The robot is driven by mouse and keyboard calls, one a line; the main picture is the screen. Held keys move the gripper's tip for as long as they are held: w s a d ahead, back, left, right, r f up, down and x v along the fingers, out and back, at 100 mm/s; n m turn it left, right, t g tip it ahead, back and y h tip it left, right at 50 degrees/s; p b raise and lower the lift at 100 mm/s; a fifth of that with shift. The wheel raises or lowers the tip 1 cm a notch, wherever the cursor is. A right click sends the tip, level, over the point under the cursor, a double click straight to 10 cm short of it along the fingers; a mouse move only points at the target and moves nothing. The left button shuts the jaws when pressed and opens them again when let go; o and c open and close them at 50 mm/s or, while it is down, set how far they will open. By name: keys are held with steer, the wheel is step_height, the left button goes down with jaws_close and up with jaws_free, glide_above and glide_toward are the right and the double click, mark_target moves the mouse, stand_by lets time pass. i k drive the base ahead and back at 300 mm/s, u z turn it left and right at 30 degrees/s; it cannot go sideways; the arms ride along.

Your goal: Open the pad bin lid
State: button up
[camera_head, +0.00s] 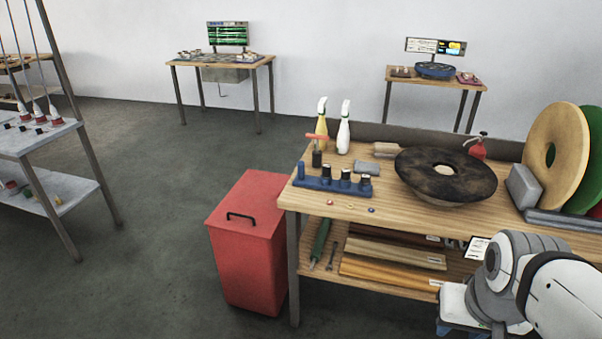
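A red bin (245,263) stands on the floor against the left end of the wooden workbench. Its flat red lid (251,199) is closed and carries a black handle (241,216) near the front left. No label on the bin is readable. My white and grey arm shows at the lower right, in front of the bench and well to the right of the bin. My gripper is not in view.
The workbench (330,208) holds a dark round pad (445,177), a blue rack (332,185), two spray bottles and large discs (556,155). A metal shelf (38,139) stands at the left. The floor (150,220) between shelf and bin is clear. Two tables stand at the back.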

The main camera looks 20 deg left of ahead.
mark_target(250, 208)
steer(key=u, duration=0.3)
steer(key=i, duration=0.65)
steer(key=u, duration=0.75)
steer(key=i, duration=1.4)
steer(key=u, duration=0.25)
